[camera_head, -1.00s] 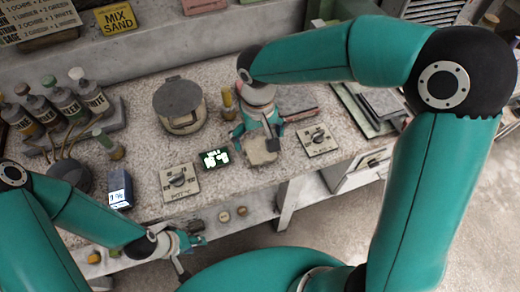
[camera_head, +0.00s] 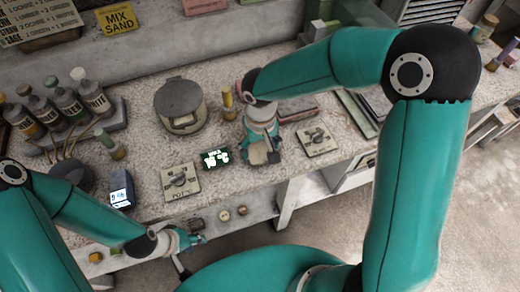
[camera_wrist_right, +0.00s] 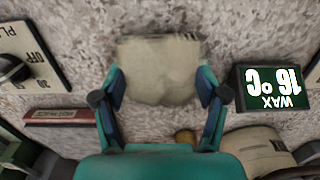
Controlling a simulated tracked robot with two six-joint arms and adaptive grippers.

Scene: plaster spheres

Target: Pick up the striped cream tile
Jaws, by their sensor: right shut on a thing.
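A cream tile (camera_wrist_right: 158,72) with darker streaks along its far edge is between the two fingers of my right gripper (camera_wrist_right: 160,97) in the right wrist view. The fingers are shut on its left and right sides. In the head view my right gripper (camera_head: 260,146) is over the speckled worktop near its front edge, and the tile (camera_head: 258,156) shows only partly below it. I cannot tell how far the tile is off the worktop. My left gripper (camera_head: 188,239) is low in front of the worktop, away from the tile; its finger gap is unclear.
A lit display (camera_head: 215,158) reading wax and a dial box (camera_head: 180,182) are left of the right gripper; another dial box (camera_head: 317,140) is right. A round lidded pot (camera_head: 180,105) stands behind left. Several bottles (camera_head: 62,102) stand at far left.

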